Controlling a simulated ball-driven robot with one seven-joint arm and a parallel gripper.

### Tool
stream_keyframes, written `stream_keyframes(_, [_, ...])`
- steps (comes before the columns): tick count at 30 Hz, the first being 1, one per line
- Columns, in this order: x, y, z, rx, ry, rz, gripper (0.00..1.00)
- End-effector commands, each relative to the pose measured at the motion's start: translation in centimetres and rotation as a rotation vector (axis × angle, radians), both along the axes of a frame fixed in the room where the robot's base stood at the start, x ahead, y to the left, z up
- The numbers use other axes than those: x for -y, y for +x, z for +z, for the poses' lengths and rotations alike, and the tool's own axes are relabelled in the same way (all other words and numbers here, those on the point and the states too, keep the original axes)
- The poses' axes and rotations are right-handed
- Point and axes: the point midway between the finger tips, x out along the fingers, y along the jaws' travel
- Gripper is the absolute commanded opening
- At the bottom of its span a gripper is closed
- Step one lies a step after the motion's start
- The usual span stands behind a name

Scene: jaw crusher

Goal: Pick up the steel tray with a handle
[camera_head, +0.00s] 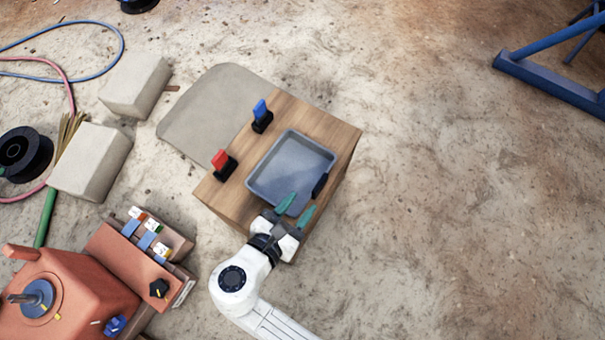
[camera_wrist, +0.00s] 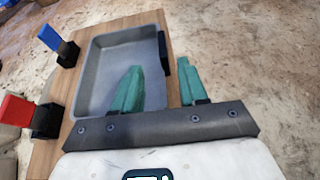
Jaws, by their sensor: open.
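The steel tray (camera_head: 290,165) is a shallow grey rectangular pan lying on a wooden box. A black handle (camera_head: 320,185) is on its right side. In the wrist view the tray (camera_wrist: 112,65) fills the left middle, with the handle (camera_wrist: 164,52) upright on its right wall. My gripper (camera_head: 297,209) is at the tray's near right corner, with two green fingers apart and nothing between them. In the wrist view my gripper (camera_wrist: 160,85) has its left finger over the tray and its right finger outside it, with the handle beyond, between the finger lines.
The wooden box (camera_head: 335,135) also carries a blue-topped clip (camera_head: 262,116) and a red-topped clip (camera_head: 223,165) left of the tray. A red machine (camera_head: 75,290) with switches stands at lower left. Concrete blocks (camera_head: 137,85) lie at left.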

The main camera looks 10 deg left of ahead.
Motion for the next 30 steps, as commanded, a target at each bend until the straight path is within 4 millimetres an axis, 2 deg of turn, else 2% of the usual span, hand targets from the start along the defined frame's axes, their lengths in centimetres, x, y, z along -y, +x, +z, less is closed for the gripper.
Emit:
stream_keyframes(1, [0.4, 0.8, -0.6, 0.000, 0.001, -0.005, 0.43])
stream_keyframes(6, [1.3, 2.8, -1.4, 0.000, 0.002, -0.005, 0.43])
stream_keyframes(14, [2.1, 4.4, -2.3, 0.000, 0.004, -0.006, 0.43])
stream_keyframes(21, [3.4, 7.1, -3.4, 0.000, 0.005, -0.007, 0.43])
stream_keyframes(30, [3.8, 8.0, -3.4, -0.002, 0.004, -0.006, 0.43])
